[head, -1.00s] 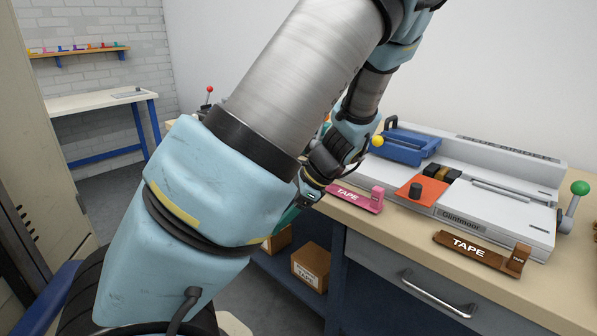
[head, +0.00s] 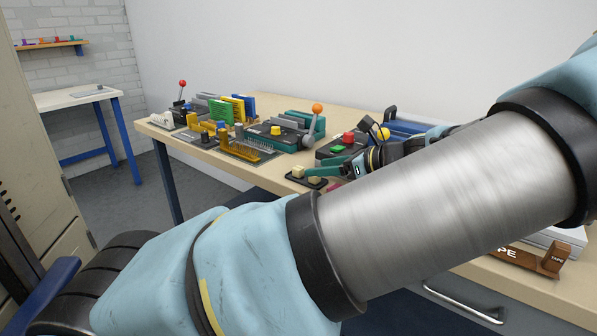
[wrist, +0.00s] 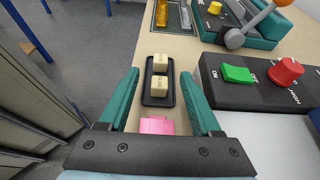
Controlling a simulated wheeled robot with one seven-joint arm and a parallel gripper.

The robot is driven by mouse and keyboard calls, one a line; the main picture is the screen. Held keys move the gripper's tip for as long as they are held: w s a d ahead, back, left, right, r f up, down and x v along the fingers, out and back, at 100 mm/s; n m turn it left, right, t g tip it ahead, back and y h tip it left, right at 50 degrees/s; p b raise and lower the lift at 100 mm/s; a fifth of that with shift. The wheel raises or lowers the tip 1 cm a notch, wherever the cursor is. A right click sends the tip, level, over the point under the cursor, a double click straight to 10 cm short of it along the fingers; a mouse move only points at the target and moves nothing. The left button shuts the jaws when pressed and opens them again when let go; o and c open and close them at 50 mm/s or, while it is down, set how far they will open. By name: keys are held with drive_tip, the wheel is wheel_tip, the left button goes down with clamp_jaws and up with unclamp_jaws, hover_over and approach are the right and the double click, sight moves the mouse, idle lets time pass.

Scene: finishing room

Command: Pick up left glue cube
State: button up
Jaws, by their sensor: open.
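Two cream glue cubes sit in a small black tray (wrist: 148,95) near the table edge. In the head view the left glue cube (head: 299,171) is beside the right one (head: 314,175). In the wrist view one cube (wrist: 160,61) lies farther from me and the other (wrist: 159,83) nearer. My gripper (wrist: 160,74) is open and empty, its teal fingers pointing towards the tray. In the head view a finger of my gripper (head: 309,172) reaches close to the cubes; I cannot tell whether it touches them.
A pink tape piece (wrist: 157,125) lies between my fingers, nearer the palm. A black control box with a green button (wrist: 237,74) and a red knob (wrist: 285,72) stands close on the right. A teal machine (head: 296,129) is behind. Floor lies beyond the table's left edge.

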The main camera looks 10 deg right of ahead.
sight(300, 168)
drive_tip(key=x, duration=0.6)
drive_tip(key=shift+w+a+p, duration=0.2)
drive_tip(key=shift+w+p, duration=0.05)
drive_tip(key=shift+p, duration=0.05)
clamp_jaws()
idle(0.4)
